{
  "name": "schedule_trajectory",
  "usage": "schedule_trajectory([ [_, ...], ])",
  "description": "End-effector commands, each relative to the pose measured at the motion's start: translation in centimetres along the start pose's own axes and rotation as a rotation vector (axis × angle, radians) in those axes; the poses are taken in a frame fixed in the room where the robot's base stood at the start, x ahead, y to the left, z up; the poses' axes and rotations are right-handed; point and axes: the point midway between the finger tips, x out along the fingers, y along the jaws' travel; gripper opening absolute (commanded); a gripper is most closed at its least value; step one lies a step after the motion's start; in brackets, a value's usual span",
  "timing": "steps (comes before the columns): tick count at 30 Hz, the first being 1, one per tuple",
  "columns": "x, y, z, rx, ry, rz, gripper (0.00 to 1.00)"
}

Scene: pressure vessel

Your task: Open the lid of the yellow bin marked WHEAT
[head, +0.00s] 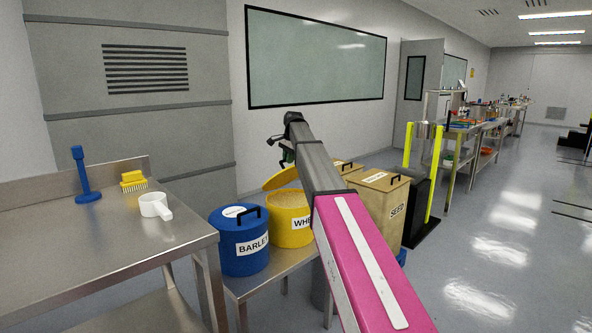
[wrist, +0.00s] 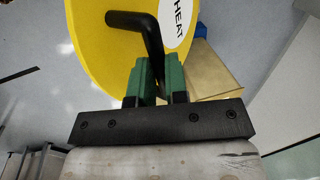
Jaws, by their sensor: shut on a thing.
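The yellow WHEAT bin (head: 290,235) stands on a low steel bench, with its open top showing pale grain (head: 290,198). Its yellow lid (head: 281,178) is tilted up at the bin's back edge, clear of the front rim. In the wrist view the lid (wrist: 100,45) fills the upper left, with part of its white label (wrist: 178,22) and a black handle (wrist: 149,35). My gripper (wrist: 154,75) has its green fingers shut on this handle. In the head view my gripper (head: 287,153) is above the lid, partly hidden by my arm.
The blue BARLEY bin (head: 242,245) is close on the left, its lid on. A tan SEED bin (head: 382,200) stands to the right. A steel table (head: 110,235) at left holds a white scoop (head: 155,206), a yellow brush (head: 133,181) and a blue tool (head: 84,178).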

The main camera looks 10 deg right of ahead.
Motion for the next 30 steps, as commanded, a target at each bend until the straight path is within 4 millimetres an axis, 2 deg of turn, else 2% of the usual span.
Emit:
schedule_trajectory([
  [1,0.1,-1.8,-0.1,-0.009,-0.003,-0.005,0.0],
  [9,-0.7,-7.1,0.0,-0.01,-0.004,-0.001,0.0],
  [18,-0.1,-12.8,0.1,-0.01,-0.004,0.002,0.0],
  [24,1.0,-16.1,0.1,-0.009,-0.004,-0.001,0.0],
  [30,2.4,-18.5,0.1,-0.009,-0.005,0.009,0.0],
])
